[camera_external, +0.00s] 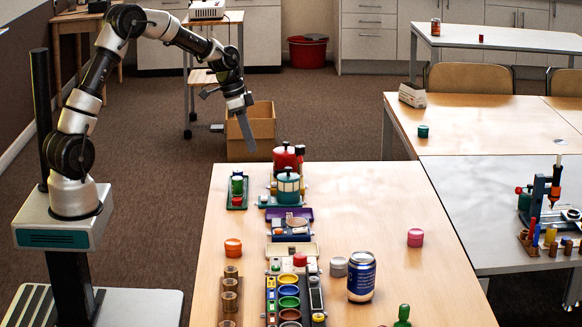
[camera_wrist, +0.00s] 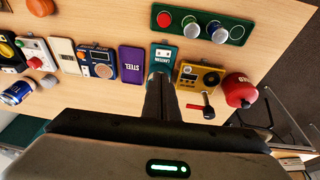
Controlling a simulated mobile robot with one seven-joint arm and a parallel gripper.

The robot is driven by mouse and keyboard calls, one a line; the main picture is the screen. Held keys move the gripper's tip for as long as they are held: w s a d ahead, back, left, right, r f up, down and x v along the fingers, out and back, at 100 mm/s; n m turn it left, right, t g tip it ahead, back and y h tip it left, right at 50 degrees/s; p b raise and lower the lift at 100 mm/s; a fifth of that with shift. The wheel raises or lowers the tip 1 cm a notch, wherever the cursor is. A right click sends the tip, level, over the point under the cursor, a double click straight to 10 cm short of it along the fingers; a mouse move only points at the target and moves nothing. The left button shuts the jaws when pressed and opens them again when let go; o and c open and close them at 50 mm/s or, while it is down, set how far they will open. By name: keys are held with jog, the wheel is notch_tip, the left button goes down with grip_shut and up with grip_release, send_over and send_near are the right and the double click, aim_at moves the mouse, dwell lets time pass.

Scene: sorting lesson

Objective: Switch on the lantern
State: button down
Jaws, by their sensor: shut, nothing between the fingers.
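In the external view a teal lantern-like canister (camera_external: 288,190) stands near the far end of the light wooden table, in front of a red canister (camera_external: 284,158). In the wrist view a teal plate lettered LANTERN (camera_wrist: 163,53) lies just beyond my fingers. The lantern's body is not clearly seen there, and my fingers may cover it; I cannot make out its switch. My gripper (camera_external: 246,143) is shut and empty, pointing down above and to the left of the canister in the external view. Its closed fingers also show in the wrist view (camera_wrist: 160,84).
A yellow box with a red-handled crank (camera_wrist: 201,83) and a red canister (camera_wrist: 239,90) sit right of the plate in the wrist view. A purple STEEL plate (camera_wrist: 131,65) is left. A blue can (camera_external: 361,279) stands nearer the camera.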

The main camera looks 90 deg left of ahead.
jog(key=shift+f, duration=0.1)
jog(key=b, duration=0.3)
send_near(265, 198)
jog(key=x, duration=0.5)
jog(key=shift+w+d, duration=0.15)
jog(key=shift+f, duration=0.5)
